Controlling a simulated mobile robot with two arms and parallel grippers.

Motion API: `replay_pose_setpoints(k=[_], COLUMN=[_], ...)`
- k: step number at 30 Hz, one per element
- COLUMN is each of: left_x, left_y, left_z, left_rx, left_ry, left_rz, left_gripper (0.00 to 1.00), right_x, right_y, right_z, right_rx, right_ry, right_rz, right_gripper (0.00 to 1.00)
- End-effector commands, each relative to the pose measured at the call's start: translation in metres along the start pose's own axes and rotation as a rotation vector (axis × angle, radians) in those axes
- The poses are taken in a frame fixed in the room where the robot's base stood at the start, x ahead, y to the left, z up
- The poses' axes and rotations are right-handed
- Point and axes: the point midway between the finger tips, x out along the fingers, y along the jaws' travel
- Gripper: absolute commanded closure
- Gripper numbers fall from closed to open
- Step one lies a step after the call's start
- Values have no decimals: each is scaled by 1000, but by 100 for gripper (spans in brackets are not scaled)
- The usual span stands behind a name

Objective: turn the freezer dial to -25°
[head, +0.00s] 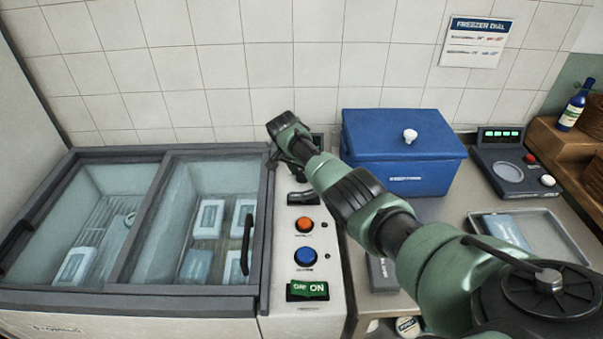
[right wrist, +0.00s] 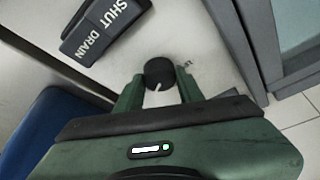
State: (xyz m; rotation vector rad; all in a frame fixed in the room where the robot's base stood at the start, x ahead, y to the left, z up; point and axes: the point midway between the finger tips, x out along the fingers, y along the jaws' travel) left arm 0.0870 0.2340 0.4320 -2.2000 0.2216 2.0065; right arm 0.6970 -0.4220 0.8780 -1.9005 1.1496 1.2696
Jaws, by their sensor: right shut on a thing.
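The freezer dial (right wrist: 158,70) is a small round black knob with a white pointer mark, on the pale control panel (head: 325,232) at the right of the chest freezer (head: 140,300). In the right wrist view my right gripper (right wrist: 158,86) has its two green fingers on either side of the dial, shut on it. Most scale markings around the dial are hidden or too small to read. In the head view my right gripper (head: 292,160) is at the panel's far end and hides the dial. My left gripper is not in view.
The panel also has a black drain lever (right wrist: 103,25), an orange button (head: 304,224), a blue button (head: 305,256) and a green ON switch (head: 307,290). A blue lidded box (head: 400,150) stands close at right. A freezer dial notice (head: 478,42) hangs on the wall.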

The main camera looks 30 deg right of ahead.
Motion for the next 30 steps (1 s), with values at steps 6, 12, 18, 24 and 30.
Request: replay_pose_setpoints(k=[6, 12, 18, 24, 30], left_x=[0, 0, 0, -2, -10], left_y=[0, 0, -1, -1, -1], left_z=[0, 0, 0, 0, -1], left_rx=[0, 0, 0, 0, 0], left_ry=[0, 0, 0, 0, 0], left_rz=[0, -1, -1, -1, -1], left_gripper=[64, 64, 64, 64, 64], right_x=[-1, -1, 0, -5, -29], right_y=[0, 0, 0, 0, 0], right_z=[-1, -1, 0, -1, -2], right_rx=[2, 2, 1, 0, 0], right_ry=[1, 1, 0, 0, 2], right_rz=[-1, -1, 0, 0, -2], right_gripper=[100, 41, 41, 41, 41])
